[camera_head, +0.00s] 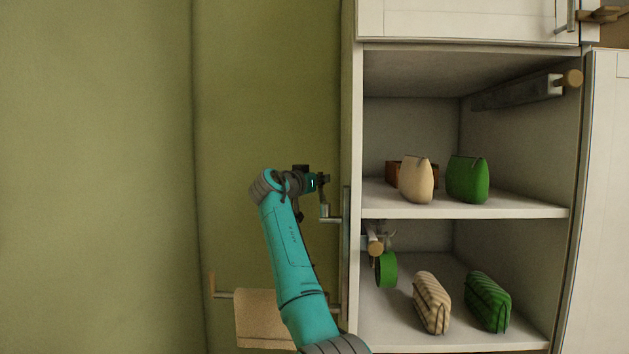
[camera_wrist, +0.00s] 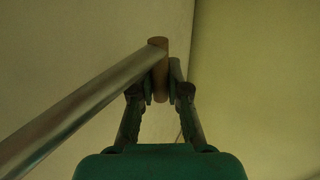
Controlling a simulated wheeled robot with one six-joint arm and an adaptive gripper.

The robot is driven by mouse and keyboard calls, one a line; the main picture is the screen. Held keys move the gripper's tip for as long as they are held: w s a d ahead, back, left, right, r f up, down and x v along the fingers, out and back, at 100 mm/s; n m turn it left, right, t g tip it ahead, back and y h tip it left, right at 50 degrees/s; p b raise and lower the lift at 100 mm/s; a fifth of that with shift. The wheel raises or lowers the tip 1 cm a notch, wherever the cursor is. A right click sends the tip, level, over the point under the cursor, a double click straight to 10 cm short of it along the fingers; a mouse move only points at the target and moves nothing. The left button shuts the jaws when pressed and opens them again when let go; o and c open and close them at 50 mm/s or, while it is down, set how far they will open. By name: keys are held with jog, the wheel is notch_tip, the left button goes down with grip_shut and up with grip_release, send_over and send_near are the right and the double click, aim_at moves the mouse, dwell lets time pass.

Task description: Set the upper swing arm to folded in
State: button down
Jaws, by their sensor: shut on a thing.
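The upper swing arm (camera_head: 331,219) is a short-looking metal bar at the left outer side of the white cabinet. In the wrist view its metal bar (camera_wrist: 80,113) runs from the lower left up to an upright wooden end peg (camera_wrist: 158,68). My gripper (camera_head: 323,183) is at the free end of this arm, and its fingers (camera_wrist: 160,88) are shut on the peg, one on each side. The hinge end is not clear. Below it, a lower swing arm (camera_head: 224,294) sticks out to the left with a beige cloth (camera_head: 262,318) hanging on it.
The open cabinet shelves (camera_head: 500,210) hold cream and green bags (camera_head: 467,180) and striped bags (camera_head: 432,303). A rail with a wooden knob (camera_head: 572,79) is inside at the upper right. A green wall (camera_head: 100,150) lies left, with free space before it.

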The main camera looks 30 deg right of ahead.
dwell(0.3)
jog(key=c, duration=1.1)
grip_release()
jog(key=shift+c, duration=0.2)
jog(key=v, duration=1.2)
